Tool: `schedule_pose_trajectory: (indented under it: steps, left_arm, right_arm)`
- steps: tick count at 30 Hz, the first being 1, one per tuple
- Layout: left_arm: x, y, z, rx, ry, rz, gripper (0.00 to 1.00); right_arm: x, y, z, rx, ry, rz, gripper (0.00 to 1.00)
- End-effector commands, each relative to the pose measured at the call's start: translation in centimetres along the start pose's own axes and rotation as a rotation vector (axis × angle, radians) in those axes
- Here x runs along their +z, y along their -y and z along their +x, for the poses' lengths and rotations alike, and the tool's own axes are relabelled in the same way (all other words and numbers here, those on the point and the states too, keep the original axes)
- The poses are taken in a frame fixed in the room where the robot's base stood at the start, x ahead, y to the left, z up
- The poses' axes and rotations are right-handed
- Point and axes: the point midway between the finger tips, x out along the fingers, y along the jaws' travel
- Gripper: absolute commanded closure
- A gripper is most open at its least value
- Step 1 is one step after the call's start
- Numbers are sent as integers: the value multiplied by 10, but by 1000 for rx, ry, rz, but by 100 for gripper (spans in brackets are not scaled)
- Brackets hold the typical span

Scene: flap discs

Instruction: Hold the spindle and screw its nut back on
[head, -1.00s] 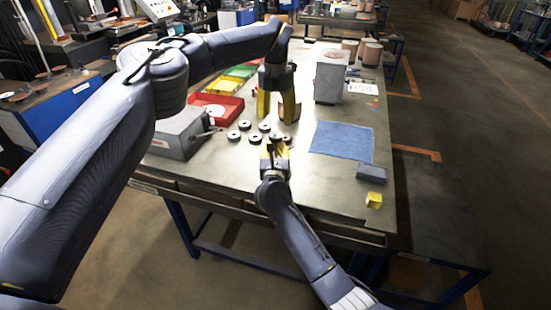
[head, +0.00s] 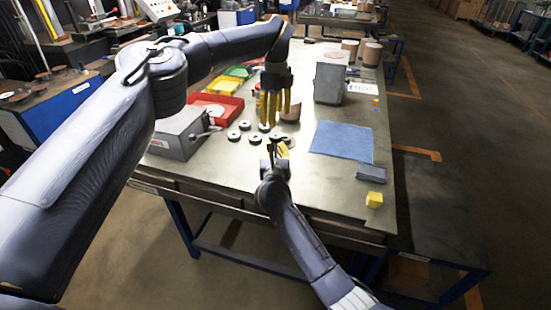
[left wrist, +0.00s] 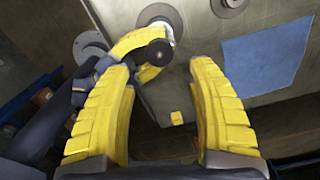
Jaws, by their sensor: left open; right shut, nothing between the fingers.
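My left gripper (head: 271,120) points down over the discs near the table's middle; its fingers stand apart and empty in the left wrist view (left wrist: 160,66). My right gripper (head: 282,149) is just below it, near the front edge, shut with nothing held. Its yellow fingers show at the top of the left wrist view, beside a dark round end (left wrist: 159,53). I cannot tell whether this round end is the spindle or its nut. A grey box (head: 179,136) with a short handle-like part on its right side stands at the table's left. No nut can be made out for certain.
Several dark-rimmed discs (head: 233,135) lie under and left of the grippers. Red (head: 222,108), green and yellow bins stand behind. A brown cylinder (head: 291,111) and a grey block (head: 329,84) stand behind right. A blue cloth (head: 342,142) and a yellow cube (head: 374,200) lie right.

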Motion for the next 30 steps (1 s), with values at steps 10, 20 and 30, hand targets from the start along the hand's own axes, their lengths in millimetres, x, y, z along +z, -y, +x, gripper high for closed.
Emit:
schedule_pose_trajectory:
  steps: [10, 20, 30]
  left_arm:
    - [0, 0, 0, 2, 0, -219, 42]
    - [0, 0, 0, 2, 0, -238, 42]
    - [0, -1, 15, 4, -1, -238, 42]
  right_arm:
    - [0, 0, 0, 0, 0, 0, 100]
    - [0, 0, 0, 0, 0, 0, 100]
    - [0, 0, 0, 0, 0, 0, 100]
